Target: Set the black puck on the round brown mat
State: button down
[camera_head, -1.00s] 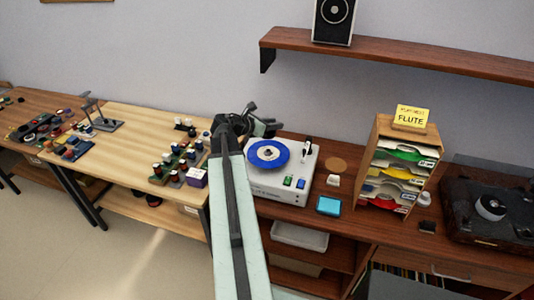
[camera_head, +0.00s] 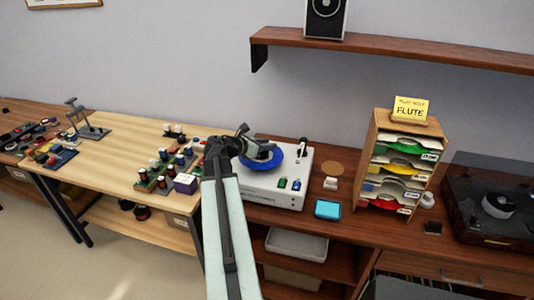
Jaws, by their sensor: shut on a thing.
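My gripper (camera_head: 258,149) is over the middle of the blue disc (camera_head: 279,159) on the white record player (camera_head: 266,190). It is shut on a small dark thing at the disc's centre, which looks like the black puck (camera_head: 264,155). My jaws hide most of it, and I cannot tell whether it still touches the disc. The round brown mat (camera_head: 332,169) lies bare on the brown cabinet top, to the right of the player.
A small white block (camera_head: 330,184) and a blue box (camera_head: 327,209) lie in front of the mat. A dark turntable (camera_head: 485,205) is farther right.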

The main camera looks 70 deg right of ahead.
jog(key=c, duration=1.1)
grip_release()
jog(key=shift+f, duration=0.15)
jog(key=p+v, duration=0.3)
jog(key=v, duration=0.4)
jog(key=shift+s, duration=0.15)
jog(key=shift+w+a, duration=0.2)
jog(key=shift+a, duration=0.2)
